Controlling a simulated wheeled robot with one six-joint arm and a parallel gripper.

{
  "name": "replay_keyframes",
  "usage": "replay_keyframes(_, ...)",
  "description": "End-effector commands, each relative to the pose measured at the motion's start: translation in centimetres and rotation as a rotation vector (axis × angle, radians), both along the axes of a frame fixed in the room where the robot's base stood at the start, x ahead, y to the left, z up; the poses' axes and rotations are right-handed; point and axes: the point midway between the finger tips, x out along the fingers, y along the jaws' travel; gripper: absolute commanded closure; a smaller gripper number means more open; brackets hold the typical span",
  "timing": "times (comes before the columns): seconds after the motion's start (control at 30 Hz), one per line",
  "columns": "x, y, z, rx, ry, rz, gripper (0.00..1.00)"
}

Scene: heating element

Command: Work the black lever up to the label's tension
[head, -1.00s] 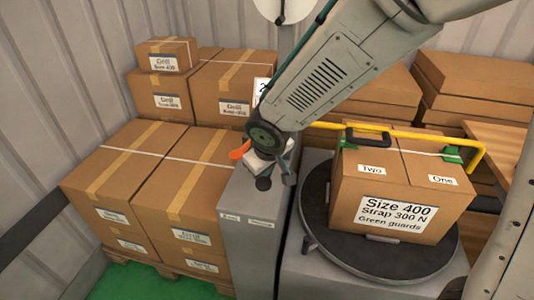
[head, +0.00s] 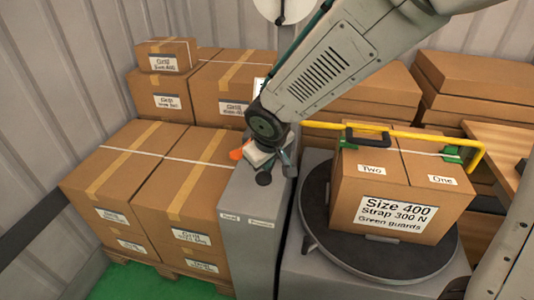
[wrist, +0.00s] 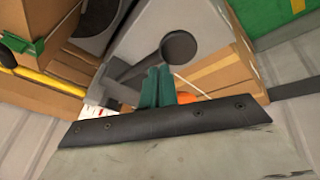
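The black lever ends in a round knob (wrist: 178,47) and reaches across the top of a grey post in the wrist view. The knob (head: 264,179) also shows in the head view, just below my wrist. My gripper (wrist: 158,72) has its green fingers close together, with the tips right at the lever's shaft. I cannot tell whether they touch it, and they hide part of it. The box label (head: 396,213) reads "Size 400, Strap 300 N, Green guards". An orange part (head: 236,154) sits beside my gripper at the post top.
The labelled carton (head: 345,205) stands on a round dark turntable (head: 390,262), under a yellow bar (head: 405,132) with green guards. Stacked cartons (head: 155,185) stand close on the left of the grey post (head: 248,240).

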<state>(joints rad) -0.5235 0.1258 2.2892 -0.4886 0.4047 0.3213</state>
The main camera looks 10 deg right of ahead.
Motion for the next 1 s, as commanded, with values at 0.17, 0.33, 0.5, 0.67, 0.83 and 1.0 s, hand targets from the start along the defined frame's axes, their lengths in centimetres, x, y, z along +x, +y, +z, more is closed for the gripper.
replay_keyframes(0.17,0.5,-0.1,1.1,0.001,-0.002,0.000,1.00)
replay_keyframes(0.33,0.9,-0.3,2.0,0.001,-0.002,-0.001,1.00)
replay_keyframes(0.5,1.3,-0.5,2.9,0.001,-0.001,0.000,1.00)
replay_keyframes(0.67,1.6,-0.6,3.8,-0.001,-0.001,0.000,1.00)
replay_keyframes(0.83,2.0,-0.7,4.7,0.000,0.000,-0.001,1.00)
replay_keyframes(1.0,2.3,-0.8,5.4,0.001,-0.001,0.000,1.00)
